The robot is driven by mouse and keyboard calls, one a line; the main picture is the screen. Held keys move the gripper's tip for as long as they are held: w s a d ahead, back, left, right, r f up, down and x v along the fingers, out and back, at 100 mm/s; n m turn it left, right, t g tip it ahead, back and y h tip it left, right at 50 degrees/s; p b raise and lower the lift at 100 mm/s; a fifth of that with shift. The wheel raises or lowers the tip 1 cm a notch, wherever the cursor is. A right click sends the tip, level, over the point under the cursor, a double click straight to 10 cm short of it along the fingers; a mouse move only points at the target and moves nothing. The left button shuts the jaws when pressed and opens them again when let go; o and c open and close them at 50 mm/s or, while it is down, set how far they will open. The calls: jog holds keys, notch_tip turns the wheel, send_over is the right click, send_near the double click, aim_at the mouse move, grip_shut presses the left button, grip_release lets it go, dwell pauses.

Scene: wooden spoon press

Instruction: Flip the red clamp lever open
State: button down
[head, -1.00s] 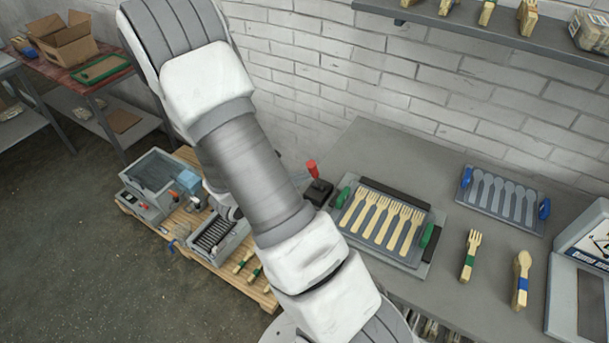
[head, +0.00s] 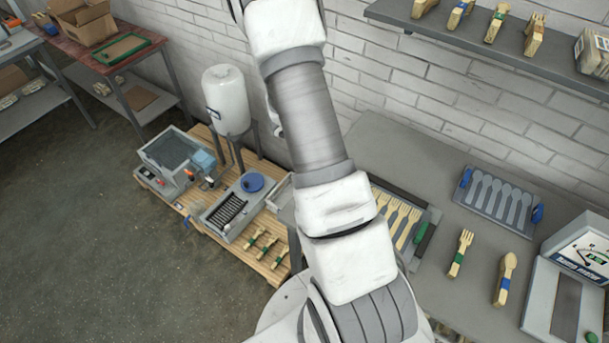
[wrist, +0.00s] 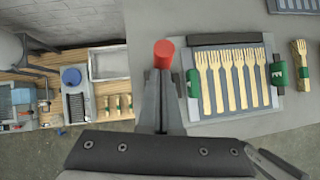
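The red clamp lever (wrist: 163,53) shows in the wrist view as a red knob straight beyond my fingertips, at the left side of the fork tray. My gripper (wrist: 161,75) points at it with its two grey fingers close together. The fingertips overlap the lower edge of the knob in the picture, so I cannot tell whether they touch it. The fingers hide the lever's stem and base. In the head view my arm hides both the lever and the gripper. The fork tray (wrist: 233,114) holds several wooden forks between green handles.
A grey spoon tray (head: 499,201) with blue handles lies on the grey table (head: 400,135). Bundled forks (head: 461,253), a spoon bundle (head: 505,279) and a scale (head: 570,290) sit at the right. A wooden pallet (head: 265,268) with equipment stands left of the table. A shelf (head: 480,45) runs above.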

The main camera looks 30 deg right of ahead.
jog(key=shift+w+d+f, duration=0.15)
jog(key=shift+w+d, duration=0.15)
jog(key=shift+d, duration=0.5)
jog(key=shift+w+d+f, duration=0.1)
jog(key=shift+w+d, duration=0.2)
jog(key=shift+d, duration=0.65)
jog(key=shift+d+r, duration=0.1)
jog(key=shift+d, duration=0.15)
jog(key=shift+w+a+r, duration=0.1)
jog(key=shift+a+r, duration=0.2)
jog(key=w+d+p+v, duration=0.1)
jog(key=p+v, duration=0.1)
jog(key=v, duration=1)
jog(key=shift+a+r, duration=0.2)
jog(key=shift+r, duration=0.35)
